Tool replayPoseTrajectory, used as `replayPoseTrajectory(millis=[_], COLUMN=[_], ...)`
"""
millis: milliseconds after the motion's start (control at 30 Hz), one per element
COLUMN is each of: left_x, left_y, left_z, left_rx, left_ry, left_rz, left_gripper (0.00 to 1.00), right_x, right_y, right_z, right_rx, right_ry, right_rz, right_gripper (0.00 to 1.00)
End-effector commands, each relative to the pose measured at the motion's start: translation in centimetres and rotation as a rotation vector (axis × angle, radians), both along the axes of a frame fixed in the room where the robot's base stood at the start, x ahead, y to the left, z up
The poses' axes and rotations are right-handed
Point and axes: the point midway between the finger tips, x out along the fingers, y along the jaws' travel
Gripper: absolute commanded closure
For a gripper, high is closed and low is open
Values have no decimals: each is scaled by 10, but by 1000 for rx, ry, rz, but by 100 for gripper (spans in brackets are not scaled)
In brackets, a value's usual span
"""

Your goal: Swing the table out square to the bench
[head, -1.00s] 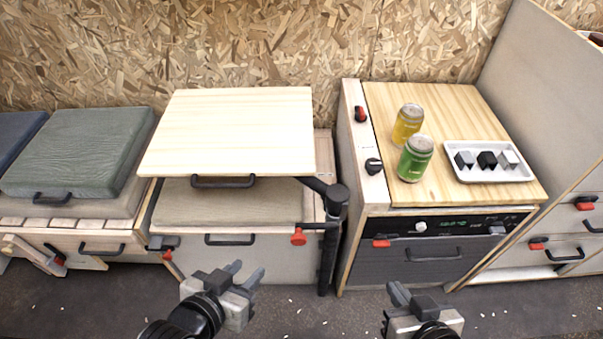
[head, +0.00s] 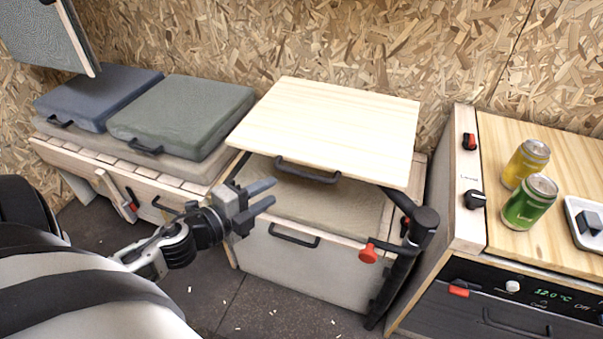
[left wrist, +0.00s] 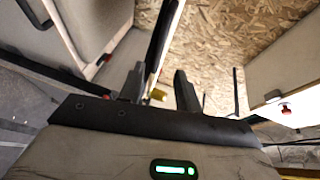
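The table is a pale wooden top (head: 325,130) with a black handle (head: 307,172) on its front edge. It sits above the bench box (head: 310,255), carried by a black arm on an upright black post (head: 425,217) at its right. A red knob (head: 368,253) is beside the post. My left gripper (head: 268,194) is open and empty, left of the handle and apart from it in the head view. Its two spread fingers (left wrist: 160,88) also show in the left wrist view, with a dark edge beyond that I cannot identify. My right gripper is out of view.
Grey-green (head: 185,115) and blue (head: 98,97) cushions lie on the bench at left. A cabinet at right bears a yellow can (head: 526,163), a green can (head: 530,202) and a white tray (head: 577,206). Dark floor (head: 265,310) lies open in front.

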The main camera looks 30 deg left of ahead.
Motion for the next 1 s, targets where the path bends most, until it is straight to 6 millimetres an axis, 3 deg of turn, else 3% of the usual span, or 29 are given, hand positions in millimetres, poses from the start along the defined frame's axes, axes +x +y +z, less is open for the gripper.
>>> replayPoseTrajectory(millis=[200, 500, 700, 967, 1000], left_x=[47, 93, 105, 106, 106], left_y=[-7, -15, -17, -17, -18], left_z=[-7, -16, -19, -20, -20], left_rx=[-2, -2, -3, -4, -4], left_ry=[-4, -2, 1, 1, 1], left_rz=[0, 2, 3, 3, 3], left_gripper=[66, 66, 66, 66, 72], right_x=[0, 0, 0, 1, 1], right_y=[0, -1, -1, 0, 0], right_z=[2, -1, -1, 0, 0], right_rx=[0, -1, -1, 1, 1], right_ry=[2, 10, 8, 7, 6], right_rz=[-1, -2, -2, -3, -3], right_gripper=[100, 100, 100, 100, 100])
